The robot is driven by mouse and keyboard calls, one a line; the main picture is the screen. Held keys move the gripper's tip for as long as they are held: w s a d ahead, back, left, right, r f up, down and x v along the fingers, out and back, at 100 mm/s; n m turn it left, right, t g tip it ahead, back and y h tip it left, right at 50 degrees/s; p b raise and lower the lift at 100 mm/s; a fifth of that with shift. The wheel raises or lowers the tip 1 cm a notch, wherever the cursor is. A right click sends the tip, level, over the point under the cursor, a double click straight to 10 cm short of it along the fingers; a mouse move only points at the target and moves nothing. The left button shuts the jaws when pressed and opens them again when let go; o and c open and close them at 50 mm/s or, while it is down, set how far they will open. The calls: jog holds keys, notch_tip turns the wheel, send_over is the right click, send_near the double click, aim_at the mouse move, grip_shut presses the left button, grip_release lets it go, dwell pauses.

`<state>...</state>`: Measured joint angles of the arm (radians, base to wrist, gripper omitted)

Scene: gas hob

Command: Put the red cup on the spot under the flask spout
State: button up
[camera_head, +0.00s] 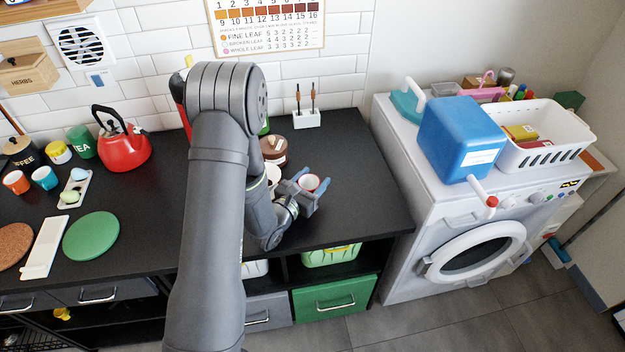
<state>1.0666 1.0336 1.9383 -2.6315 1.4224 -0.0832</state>
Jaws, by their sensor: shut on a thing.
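The red cup (309,183), with a pale rim, is between the blue-grey fingers of my gripper (305,190), over the right part of the black counter. My gripper is shut on it. The cup looks about upright; I cannot tell whether its base touches the counter. No flask spout or marked spot shows clearly.
A brown-lidded jar (274,150) and a white vessel (273,173), partly hidden by my arm, stand close left of the cup. A white holder (306,118) is behind. The black counter (365,190) is clear to the right. A red kettle (124,148) stands left.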

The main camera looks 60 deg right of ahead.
jog(key=o, duration=1.1)
jog(key=shift+f, duration=0.1)
jog(key=shift+a, duration=0.15)
jog(key=shift+o, duration=0.5)
jog(key=a, duration=1.1)
jog(key=shift+a, duration=0.4)
